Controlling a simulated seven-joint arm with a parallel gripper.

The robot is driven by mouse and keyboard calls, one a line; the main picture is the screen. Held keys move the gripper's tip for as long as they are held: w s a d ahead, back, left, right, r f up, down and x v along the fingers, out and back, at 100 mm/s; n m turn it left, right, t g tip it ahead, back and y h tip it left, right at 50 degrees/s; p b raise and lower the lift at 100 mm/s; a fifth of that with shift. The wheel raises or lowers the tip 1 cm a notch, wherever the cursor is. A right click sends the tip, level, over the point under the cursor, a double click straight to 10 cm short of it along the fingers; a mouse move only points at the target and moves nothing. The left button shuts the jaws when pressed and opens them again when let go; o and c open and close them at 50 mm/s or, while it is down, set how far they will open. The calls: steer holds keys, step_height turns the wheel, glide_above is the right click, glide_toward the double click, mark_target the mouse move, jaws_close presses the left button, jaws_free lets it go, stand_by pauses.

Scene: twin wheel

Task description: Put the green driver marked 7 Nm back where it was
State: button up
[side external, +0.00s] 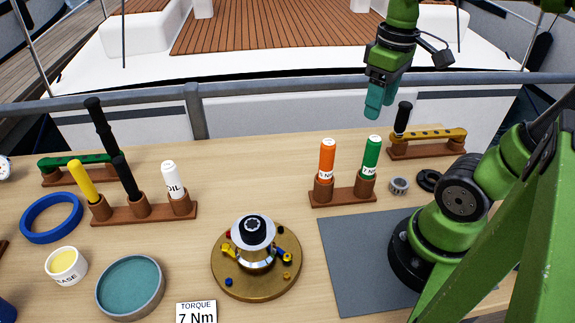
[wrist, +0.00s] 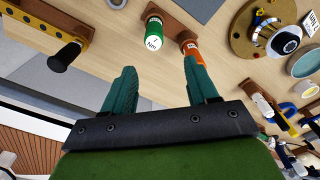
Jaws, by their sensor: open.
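The green driver (side external: 371,154) with a white label stands upright in the right socket of a small wooden rack (side external: 342,194). The number on its label is hard to read in the side view; in the wrist view the green driver (wrist: 154,32) shows a label ending in "Nm". An orange driver (side external: 327,158) stands in the left socket of the same rack. My gripper (side external: 373,112) is above and behind the rack, apart from both drivers. In the wrist view its teal fingers (wrist: 163,88) are spread with nothing between them.
A card (side external: 196,312) reads "TORQUE 7 Nm". A brass wheel fixture (side external: 287,280) stands front centre. A rack with a black-handled tool and a yellow bar (side external: 430,138) is to the right. Another rack (side external: 152,214) holds yellow, black and white oil items. A grey mat (side external: 360,270) lies bare in front.

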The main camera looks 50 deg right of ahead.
steer(key=w+a+m+t+y, duration=0.2)
steer(key=a+t, duration=0.4)
steer(key=a, duration=0.4)
steer(key=shift+w+a+r+m+t, duration=0.15)
steer(key=shift+w+m+t, duration=0.15)
steer(key=shift+w+m, duration=0.55)
steer(key=shift+s, duration=0.1)
